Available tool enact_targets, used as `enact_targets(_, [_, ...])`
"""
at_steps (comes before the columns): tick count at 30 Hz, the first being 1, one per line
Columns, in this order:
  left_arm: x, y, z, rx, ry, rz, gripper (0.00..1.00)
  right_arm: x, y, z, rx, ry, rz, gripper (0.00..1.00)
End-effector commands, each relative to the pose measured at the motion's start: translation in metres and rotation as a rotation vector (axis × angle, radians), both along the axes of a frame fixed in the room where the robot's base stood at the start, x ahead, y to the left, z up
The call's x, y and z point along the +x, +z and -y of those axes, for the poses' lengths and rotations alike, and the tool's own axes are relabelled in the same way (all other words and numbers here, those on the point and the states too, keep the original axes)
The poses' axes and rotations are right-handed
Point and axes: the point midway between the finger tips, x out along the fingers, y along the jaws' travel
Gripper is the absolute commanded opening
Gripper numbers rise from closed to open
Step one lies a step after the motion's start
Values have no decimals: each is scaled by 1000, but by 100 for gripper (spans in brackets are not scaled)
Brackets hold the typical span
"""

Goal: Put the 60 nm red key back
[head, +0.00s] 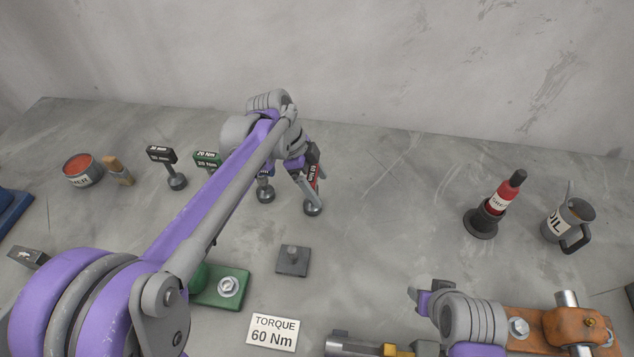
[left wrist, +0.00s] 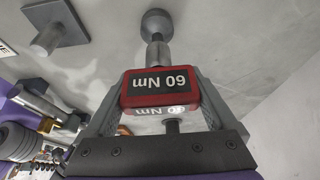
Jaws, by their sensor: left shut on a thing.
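The red 60 Nm key (left wrist: 160,88) is between the fingers of my left gripper (left wrist: 160,112) in the left wrist view, its label facing the camera. Its shaft runs to a round grey foot (left wrist: 156,24). In the head view, my left gripper (head: 308,182) is shut on the red key (head: 314,174), whose grey foot (head: 312,208) is at the right end of a row of keys; whether it rests on a surface I cannot tell. Part of my right arm's end (head: 432,298) shows at the lower right; its jaws are unclear.
A black key (head: 160,154), a green 20 Nm key (head: 207,160) and a partly hidden blue key (head: 265,190) stand left. A grey plate (head: 293,262), a green plate (head: 210,296) and a TORQUE 60 Nm sign (head: 272,333) lie nearer. A red bottle (head: 505,196) and oil can (head: 566,222) stand right.

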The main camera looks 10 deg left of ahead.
Motion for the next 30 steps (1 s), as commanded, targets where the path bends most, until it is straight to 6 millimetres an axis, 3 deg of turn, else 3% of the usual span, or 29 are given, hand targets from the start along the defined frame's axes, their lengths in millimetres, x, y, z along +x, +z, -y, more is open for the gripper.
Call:
enact_targets(9, [0,-4,0,-1,0,0,0,-1,-3,0,0,0,-2,50])
enact_targets(10, [0,-3,0,0,0,0,95,-1,-2,0,0,0,-1,50])
enact_targets(11, [0,-3,0,0,0,0,100,-1,-2,0,0,0,-1,50])
enact_targets(22, [0,7,-2,0,1,1,100,1,1,0,0,0,1,50])
enact_targets(30, [0,57,-24,1,3,1,100,2,6,0,0,0,4,50])
